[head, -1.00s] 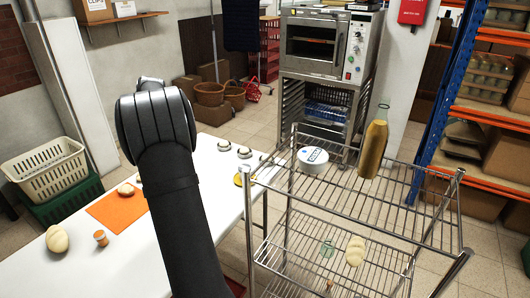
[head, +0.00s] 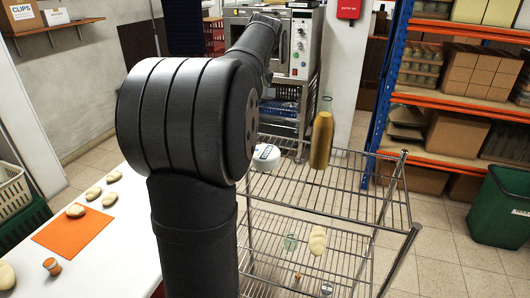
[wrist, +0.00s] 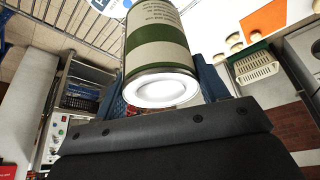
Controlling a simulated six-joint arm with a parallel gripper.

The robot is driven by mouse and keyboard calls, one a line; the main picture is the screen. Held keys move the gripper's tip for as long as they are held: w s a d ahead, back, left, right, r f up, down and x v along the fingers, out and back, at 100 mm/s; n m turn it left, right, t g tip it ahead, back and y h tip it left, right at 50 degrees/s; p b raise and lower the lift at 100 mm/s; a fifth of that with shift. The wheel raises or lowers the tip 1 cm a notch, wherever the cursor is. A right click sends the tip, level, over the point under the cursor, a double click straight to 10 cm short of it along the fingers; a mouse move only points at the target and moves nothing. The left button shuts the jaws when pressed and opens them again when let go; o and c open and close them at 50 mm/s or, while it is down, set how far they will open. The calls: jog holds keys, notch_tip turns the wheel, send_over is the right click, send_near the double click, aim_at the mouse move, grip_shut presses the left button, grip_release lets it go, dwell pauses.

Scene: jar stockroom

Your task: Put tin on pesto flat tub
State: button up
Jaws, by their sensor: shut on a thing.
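The tin (wrist: 157,38) is a cylinder with a green and cream label and a pale metal end, seen in the wrist view. My gripper (wrist: 163,92) is shut on it and holds it clear of any surface. A flat round white tub (head: 265,158) with a blue-marked lid sits on the top wire shelf in the head view, partly hidden by my arm. Part of its lid appears at the top edge of the wrist view (wrist: 112,6). The tin and my gripper are hidden behind my arm in the head view.
A tall golden bottle (head: 321,140) stands right of the tub on the wire rack (head: 345,200). Bread and a small glass stand on the lower shelf. An oven (head: 297,45) is behind. The white table (head: 110,255) with an orange mat (head: 73,232) is left.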

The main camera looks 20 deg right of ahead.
jog(key=s+d+r+m+h, duration=0.1)
jog(key=s+d+r+m, duration=0.3)
jog(key=s+d, duration=0.7)
jog(key=shift+n, duration=0.3)
jog(key=shift+w+a+f, duration=1.25)
jog(key=shift+w+f, duration=0.05)
jog(key=shift+f, duration=0.45)
jog(key=shift+w+a+f, duration=1.2)
jog(key=shift+w+f, duration=0.05)
jog(key=shift+f, duration=0.45)
jog(key=shift+w+a+f, duration=1.25)
jog(key=shift+w+f, duration=0.05)
jog(key=shift+f, duration=0.45)
jog(key=shift+f, duration=0.1)
jog(key=o, duration=1.3)
jog(key=v, duration=1.2)
jog(key=shift+a, duration=0.2)
